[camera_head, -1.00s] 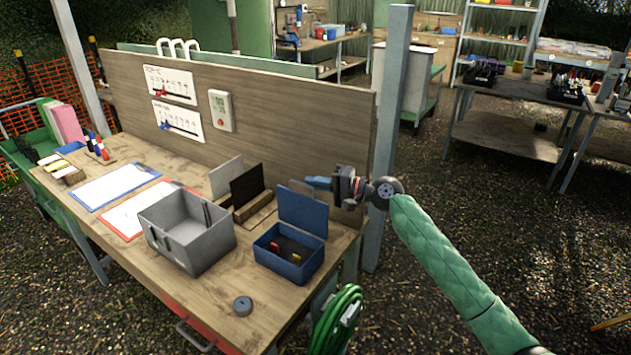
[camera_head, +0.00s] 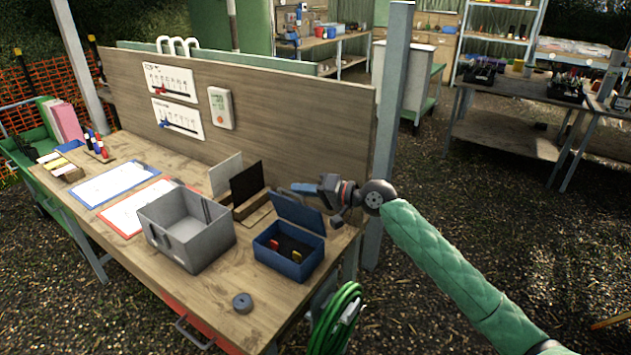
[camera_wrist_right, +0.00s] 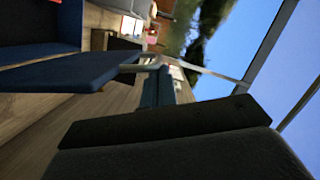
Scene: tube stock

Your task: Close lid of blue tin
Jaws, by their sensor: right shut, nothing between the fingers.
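The blue tin (camera_head: 289,268) stands on the workbench near its right end, with a red and a yellow item inside. In the right wrist view the lid (camera_wrist_right: 75,82) shows as a blue panel beside the shut fingers (camera_wrist_right: 158,88). My left gripper is not in view.
A grey open bin (camera_head: 188,235) stands left of the tin. A white and a black panel (camera_head: 246,183) stand in holders behind it. A wooden back board (camera_head: 300,120) rises behind the bench. A small grey disc (camera_head: 242,303) lies in front.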

